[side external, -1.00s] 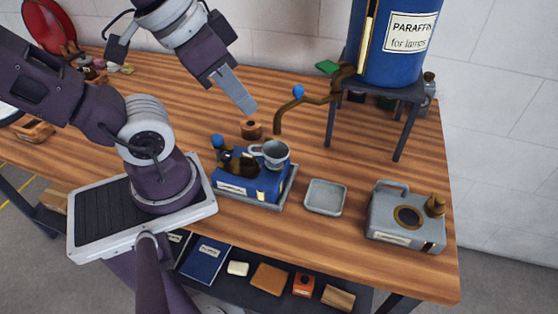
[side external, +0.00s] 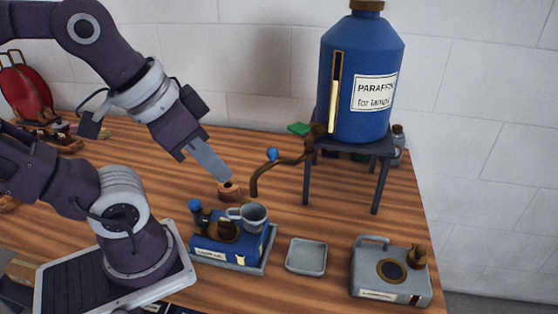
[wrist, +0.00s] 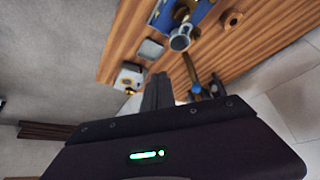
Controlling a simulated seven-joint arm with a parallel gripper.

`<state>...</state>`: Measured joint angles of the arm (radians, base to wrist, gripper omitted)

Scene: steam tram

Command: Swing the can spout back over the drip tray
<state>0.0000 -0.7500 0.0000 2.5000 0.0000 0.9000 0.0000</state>
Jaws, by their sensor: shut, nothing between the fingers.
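The blue paraffin can (side external: 360,80) stands on a dark four-legged stand at the back right. Its brown curved spout (side external: 285,163) reaches left from the can's base and bends down at its end. A blue knob (side external: 272,154) sits on the spout. The spout also shows in the wrist view (wrist: 189,68). The drip tray (side external: 306,269), small, grey and empty, lies on the table in front; the spout's end is behind and left of it. It also shows in the wrist view (wrist: 151,49). My gripper (side external: 226,177) is shut and empty, left of the spout and apart from it.
A brown ring-shaped piece (side external: 229,191) lies below my fingertips. A blue steam-engine model (side external: 230,247) with a grey mug (side external: 252,216) on it stands left of the tray. A grey canister (side external: 390,272) stands right. The stand's legs (side external: 381,185) flank the spout's right side.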

